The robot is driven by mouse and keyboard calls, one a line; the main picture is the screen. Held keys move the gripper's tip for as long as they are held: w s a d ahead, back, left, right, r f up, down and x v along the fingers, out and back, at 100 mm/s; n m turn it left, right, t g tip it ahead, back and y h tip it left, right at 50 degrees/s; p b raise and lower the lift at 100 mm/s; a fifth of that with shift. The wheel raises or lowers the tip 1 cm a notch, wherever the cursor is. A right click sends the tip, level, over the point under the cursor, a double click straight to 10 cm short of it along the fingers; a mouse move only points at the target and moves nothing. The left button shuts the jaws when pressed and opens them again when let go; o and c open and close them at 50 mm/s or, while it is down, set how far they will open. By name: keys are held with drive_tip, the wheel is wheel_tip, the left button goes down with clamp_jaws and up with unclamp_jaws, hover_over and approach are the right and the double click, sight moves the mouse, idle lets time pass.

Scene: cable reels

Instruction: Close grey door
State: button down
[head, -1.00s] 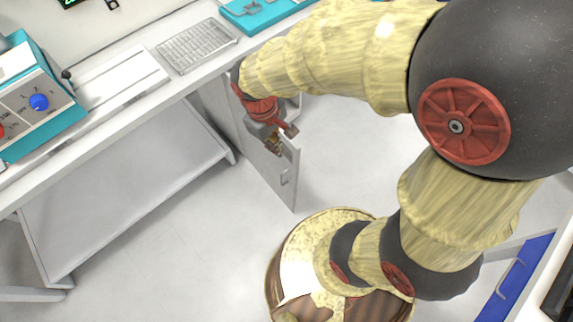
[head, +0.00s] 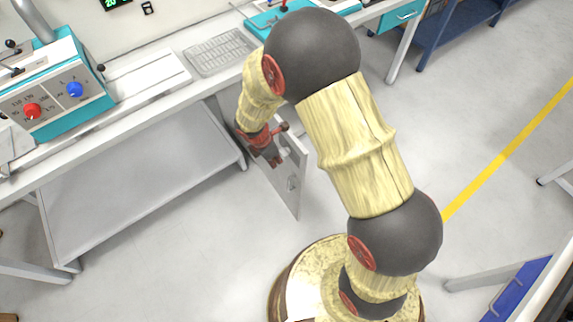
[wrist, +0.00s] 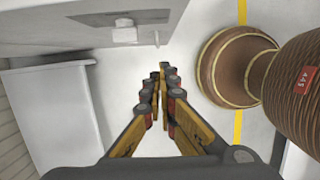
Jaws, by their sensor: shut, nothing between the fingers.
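The grey door (head: 283,190) hangs open under the workbench in the head view, jutting out into the floor area. A small handle (head: 292,183) is near its free edge. My gripper (head: 276,160) is at the door's upper part and covers some of it; I cannot tell whether they touch. In the wrist view my gripper (wrist: 162,78) is shut and empty, fingers together. A grey panel with a block-like handle (wrist: 125,33), likely the door, spans the top left there, beside the fingers. The door's hinge side is partly hidden by my arm.
The workbench (head: 140,115) carries a teal machine (head: 65,95) and a slotted tray (head: 220,52). A low grey shelf (head: 140,190) lies left of the door.

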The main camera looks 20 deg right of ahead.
drive_tip(key=w+d+f+b, duration=0.1)
drive_tip(key=d+f+b, duration=0.3)
drive_tip(key=f, duration=0.5)
drive_tip(key=shift+w+d+f+b, duration=0.25)
drive_tip(key=shift+d+b, duration=0.15)
drive_tip(key=shift+d, duration=0.7)
